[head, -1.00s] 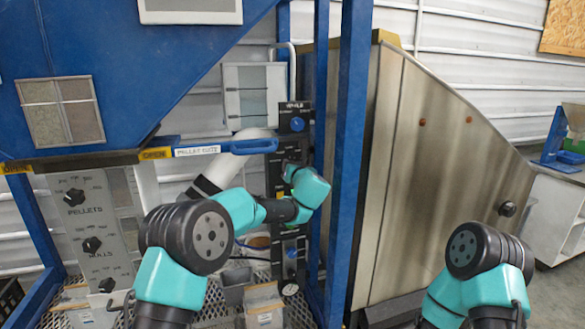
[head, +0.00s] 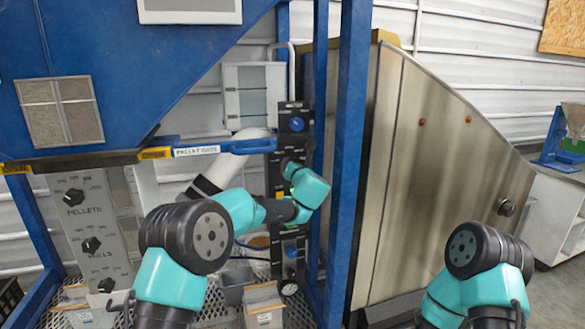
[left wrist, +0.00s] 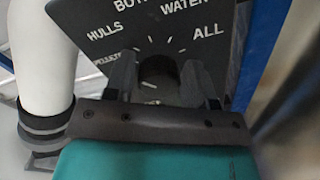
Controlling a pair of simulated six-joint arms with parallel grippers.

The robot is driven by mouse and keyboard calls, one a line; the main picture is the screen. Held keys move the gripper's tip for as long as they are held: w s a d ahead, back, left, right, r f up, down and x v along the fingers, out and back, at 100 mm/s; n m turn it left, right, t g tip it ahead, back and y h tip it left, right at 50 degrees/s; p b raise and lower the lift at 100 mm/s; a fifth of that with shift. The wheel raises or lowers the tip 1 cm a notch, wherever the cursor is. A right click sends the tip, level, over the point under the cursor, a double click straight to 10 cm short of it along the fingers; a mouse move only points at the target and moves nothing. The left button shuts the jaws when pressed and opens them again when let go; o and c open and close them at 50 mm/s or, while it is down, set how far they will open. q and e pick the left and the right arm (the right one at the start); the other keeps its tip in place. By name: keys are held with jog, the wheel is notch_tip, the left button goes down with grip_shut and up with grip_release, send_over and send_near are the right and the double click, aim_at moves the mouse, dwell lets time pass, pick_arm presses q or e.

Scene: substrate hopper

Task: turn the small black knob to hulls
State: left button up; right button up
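The small black knob (left wrist: 158,69) shows in the left wrist view, in front of a dark dial plate (left wrist: 228,62). White words on the plate read HULLS, WATER and ALL, with PELLETS and BOTH partly cut off or blurred. My left gripper (left wrist: 160,66) has one finger on each side of the knob; I cannot tell whether they touch it. The knob's pointer direction is unclear. In the head view my left gripper (head: 285,170) is at the tall black panel (head: 293,145) and hides the knob. My right arm is at lower right; its fingers are out of view.
Blue posts (head: 347,180) stand just right of the black panel. A blue hopper (head: 130,70) and blue handle (head: 250,146) are above and left. A grey panel (head: 95,222) with larger black knobs stands at left. A metal chute (head: 425,170) fills the right.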

pick_arm(q)
jog(key=shift+o, duration=1.4)
jog(key=shift+s, duration=0.15)
jog(key=v, duration=1.7)
jog(key=shift+d+f, duration=0.1)
